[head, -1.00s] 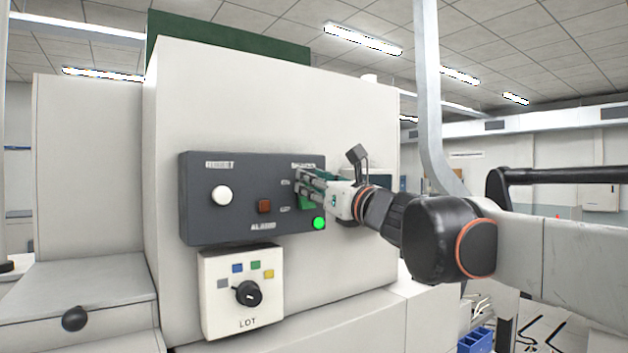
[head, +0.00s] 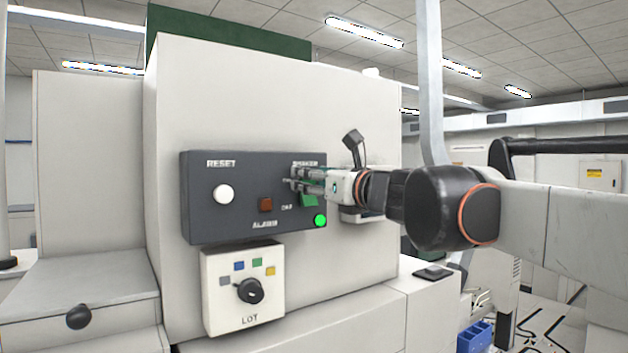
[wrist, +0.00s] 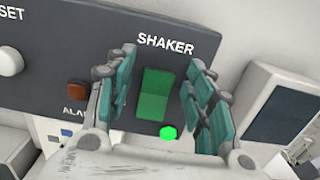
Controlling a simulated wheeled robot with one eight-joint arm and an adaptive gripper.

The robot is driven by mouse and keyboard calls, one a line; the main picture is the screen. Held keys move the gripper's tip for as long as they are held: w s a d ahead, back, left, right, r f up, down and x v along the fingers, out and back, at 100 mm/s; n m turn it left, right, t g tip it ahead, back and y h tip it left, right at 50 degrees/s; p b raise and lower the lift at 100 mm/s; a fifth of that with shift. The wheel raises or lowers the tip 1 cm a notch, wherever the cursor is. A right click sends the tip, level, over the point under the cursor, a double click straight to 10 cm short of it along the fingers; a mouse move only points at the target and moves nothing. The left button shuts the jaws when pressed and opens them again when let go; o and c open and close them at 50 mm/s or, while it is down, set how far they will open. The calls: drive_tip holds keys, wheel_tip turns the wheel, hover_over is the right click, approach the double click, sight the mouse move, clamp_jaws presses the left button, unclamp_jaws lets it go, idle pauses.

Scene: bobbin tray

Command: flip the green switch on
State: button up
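The green switch (wrist: 155,95) is a rocker on the dark panel under the label SHAKER in the wrist view. In the head view only a small part of the switch (head: 310,200) shows below the fingers. A round green lamp (wrist: 168,133) glows just below it; the lamp (head: 320,221) also shows lit in the head view. My gripper (head: 293,181) is at the panel's right side, in front of the switch. In the wrist view my gripper (wrist: 160,85) is open, its teal-padded fingers on either side of the switch with nothing between them. Fingertip contact with the panel cannot be told.
The dark panel (head: 235,228) also carries a white RESET button (head: 223,194) and a red-brown ALARM square (head: 265,205). A white LOT box (head: 215,315) with a black knob (head: 250,291) hangs below. A dark flat object (head: 433,272) lies on the right ledge.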

drive_tip(key=r+v, duration=0.1)
drive_tip(key=v, duration=1.1)
drive_tip(key=shift+f, duration=0.45)
drive_tip(key=shift+f, duration=0.1)
